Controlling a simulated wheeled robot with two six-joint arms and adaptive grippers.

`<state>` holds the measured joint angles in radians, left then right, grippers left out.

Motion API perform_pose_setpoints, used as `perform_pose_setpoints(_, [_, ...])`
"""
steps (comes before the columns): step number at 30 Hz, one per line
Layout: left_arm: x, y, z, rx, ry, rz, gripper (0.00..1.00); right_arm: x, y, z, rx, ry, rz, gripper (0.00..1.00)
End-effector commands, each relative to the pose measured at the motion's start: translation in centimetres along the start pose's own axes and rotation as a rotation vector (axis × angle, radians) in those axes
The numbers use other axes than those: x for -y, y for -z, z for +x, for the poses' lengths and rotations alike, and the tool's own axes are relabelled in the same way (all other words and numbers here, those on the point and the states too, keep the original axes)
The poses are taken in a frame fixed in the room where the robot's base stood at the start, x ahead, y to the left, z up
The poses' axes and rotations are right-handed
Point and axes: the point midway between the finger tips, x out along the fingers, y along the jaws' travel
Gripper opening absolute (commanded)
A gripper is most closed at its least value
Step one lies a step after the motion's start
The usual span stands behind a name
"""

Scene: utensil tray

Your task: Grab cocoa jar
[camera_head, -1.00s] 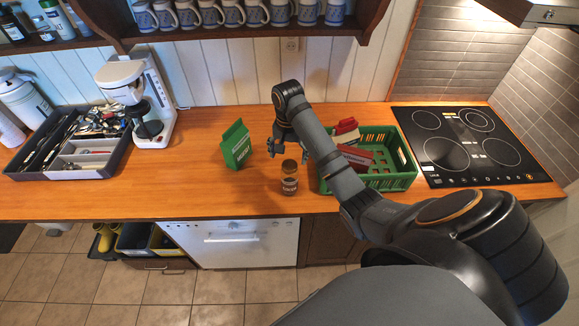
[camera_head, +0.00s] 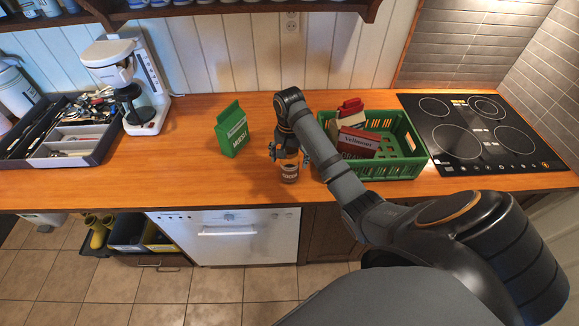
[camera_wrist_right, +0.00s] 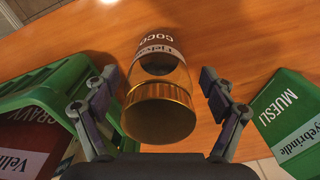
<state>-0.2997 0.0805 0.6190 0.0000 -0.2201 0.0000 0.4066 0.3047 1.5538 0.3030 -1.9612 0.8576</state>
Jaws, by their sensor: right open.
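The cocoa jar (camera_head: 289,173) stands on the wooden counter, left of the green crate. It is a glass jar with a brown-gold lid and a dark label. In the right wrist view the jar (camera_wrist_right: 158,90) lies between the two fingers, with its lid toward the camera. My right gripper (camera_head: 290,161) is at the jar from above and behind. In the wrist view its fingers (camera_wrist_right: 160,95) are spread on both sides of the lid, with gaps to it. My left gripper is not in view.
A green muesli box (camera_head: 231,131) stands to the left. A green crate (camera_head: 400,173) with boxes is close on the right, beside the stove (camera_head: 480,135). A coffee maker (camera_head: 144,118) and a utensil tray (camera_head: 97,153) stand at left. The counter's front left is clear.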

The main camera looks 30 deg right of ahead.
Motion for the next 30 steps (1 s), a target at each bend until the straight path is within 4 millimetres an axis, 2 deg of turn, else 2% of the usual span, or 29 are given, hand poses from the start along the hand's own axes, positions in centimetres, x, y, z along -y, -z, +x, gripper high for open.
perform_pose_setpoints(3, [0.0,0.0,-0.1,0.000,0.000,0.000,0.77,0.0,0.0,-0.1,0.000,0.000,0.000,0.84])
perform_pose_setpoints(4, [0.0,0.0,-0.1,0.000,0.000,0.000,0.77,0.0,0.0,-0.1,0.000,0.000,0.000,0.81])
perform_pose_setpoints(18, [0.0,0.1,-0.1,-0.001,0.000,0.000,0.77,0.0,0.0,-0.1,0.000,-0.001,0.000,0.18])
perform_pose_setpoints(26, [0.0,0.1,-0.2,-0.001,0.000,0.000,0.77,0.0,0.0,-0.3,-0.001,0.000,0.000,0.18])
perform_pose_setpoints(30, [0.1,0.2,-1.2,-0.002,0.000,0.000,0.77,0.0,0.2,-1.2,-0.001,-0.001,0.000,0.17])
